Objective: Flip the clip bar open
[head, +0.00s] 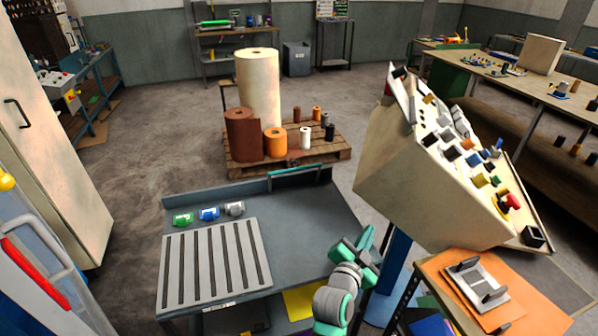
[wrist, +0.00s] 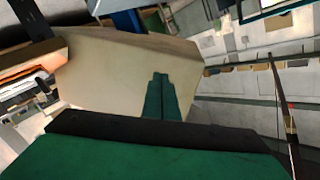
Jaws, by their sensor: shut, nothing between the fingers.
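My gripper (head: 367,238) is teal and shut, with nothing between its fingers. In the head view it is above the right front of the blue-grey bench, left of the small side stand. In the wrist view its closed fingers (wrist: 160,97) show against the cream console housing. A grey plate with dark upright pieces (head: 478,282) lies on an orange sheet on the side stand, to the right of my gripper and apart from it. It looks like the clip fixture, but I cannot clearly make out the bar or its position.
The cream control console (head: 400,170) stands close behind and right of my gripper. A pallet (head: 290,165) with rolls stands beyond. The bench's right part is mostly clear.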

